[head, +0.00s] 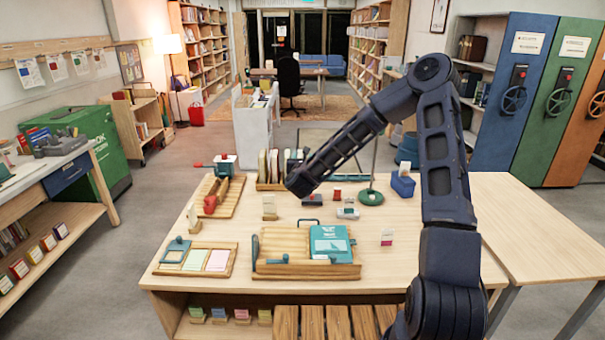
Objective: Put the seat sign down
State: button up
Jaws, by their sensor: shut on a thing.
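My gripper (300,184), at the lower left end of my dark arm, is over the back middle of the wooden table (190,281). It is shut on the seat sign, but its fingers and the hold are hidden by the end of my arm. Small upright cards on wooden feet stand on the table: one (269,204) just left of and below my gripper in the picture, one (194,218) at the left, and a pink and white one (387,238) at the right. I cannot tell which of these, if any, is a seat sign.
A wooden tray with a teal book (331,243) lies at the front. A tray of colored pads (205,257) is left of it. A green round lamp base (370,197) and a blue box (403,184) are at the back right. The table's right part (540,215) is bare.

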jog(key=shift+r, duration=2.25)
jog(key=shift+d, duration=0.1)
jog(key=w+d+f+m+h, duration=0.1)
jog(key=w+d+f+h, duration=0.15)
jog(key=d, duration=0.85)
jog(key=w+d+f+m+h, duration=0.1)
jog(key=w+d, duration=0.3)
jog(key=d, duration=0.7)
jog(key=s+d+m+g+h, duration=0.1)
jog(key=s+d+m+h, duration=0.15)
jog(key=d, duration=2.15)
jog(key=s+d+m+g+h, duration=0.15)
jog(key=s+d, duration=0.35)
jog(key=d, duration=0.6)
jog(key=s+d+g+h, duration=0.15)
jog(key=s+d, duration=0.35)
jog(key=d, duration=0.6)
jog(key=s+d+r+m+g+h, duration=0.1)
jog(key=s+d+r+m+h, duration=0.25)
jog(key=s+d, duration=1.4)
notch_tip(320, 180, down, 20)
jog(key=shift+w+n, duration=0.15)
jog(key=shift+n, duration=0.3)
